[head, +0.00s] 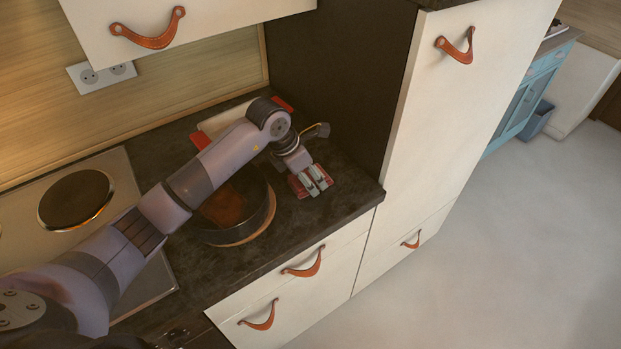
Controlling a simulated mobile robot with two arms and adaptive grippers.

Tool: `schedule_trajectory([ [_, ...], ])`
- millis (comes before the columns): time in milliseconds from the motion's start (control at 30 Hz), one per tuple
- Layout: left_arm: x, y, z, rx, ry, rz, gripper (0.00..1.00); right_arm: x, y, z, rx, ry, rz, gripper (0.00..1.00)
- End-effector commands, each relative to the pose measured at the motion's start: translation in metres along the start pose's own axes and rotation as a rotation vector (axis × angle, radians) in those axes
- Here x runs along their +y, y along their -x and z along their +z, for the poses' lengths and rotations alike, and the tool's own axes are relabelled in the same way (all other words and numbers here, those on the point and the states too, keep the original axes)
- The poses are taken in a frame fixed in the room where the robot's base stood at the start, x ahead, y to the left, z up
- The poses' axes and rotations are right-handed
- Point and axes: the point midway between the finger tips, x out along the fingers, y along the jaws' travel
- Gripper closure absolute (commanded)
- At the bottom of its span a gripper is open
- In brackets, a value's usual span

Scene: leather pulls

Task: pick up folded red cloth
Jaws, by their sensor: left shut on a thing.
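The folded red cloth (298,188) lies on the dark countertop near its right end, beside the tall cabinet. Only its edges show around my left gripper (316,184). My left gripper points down over the cloth and is shut on it. The fingers hide the middle of the cloth. The cloth appears to be at counter level; I cannot tell if any of it is lifted. My right gripper is not in view.
A dark round pan (262,222) with something orange-brown inside stands left of the cloth, partly under my arm. A pale item with red ends (215,123) is behind my arm. The cooktop (122,172) is at left, the tall white cabinet (440,140) at right.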

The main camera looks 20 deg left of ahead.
Motion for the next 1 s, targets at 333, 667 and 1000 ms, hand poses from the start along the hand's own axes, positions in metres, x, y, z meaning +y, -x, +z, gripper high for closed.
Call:
schedule_trajectory([
  [333,0.0,0.0,-0.001,0.002,0.0,0.0,0.7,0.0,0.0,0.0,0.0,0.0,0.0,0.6],
  [667,0.001,0.018,0.008,-0.002,-0.002,0.004,0.7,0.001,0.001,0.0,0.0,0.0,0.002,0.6],
  [1000,0.001,0.107,0.045,-0.005,-0.003,0.006,0.7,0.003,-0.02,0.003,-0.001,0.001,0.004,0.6],
])
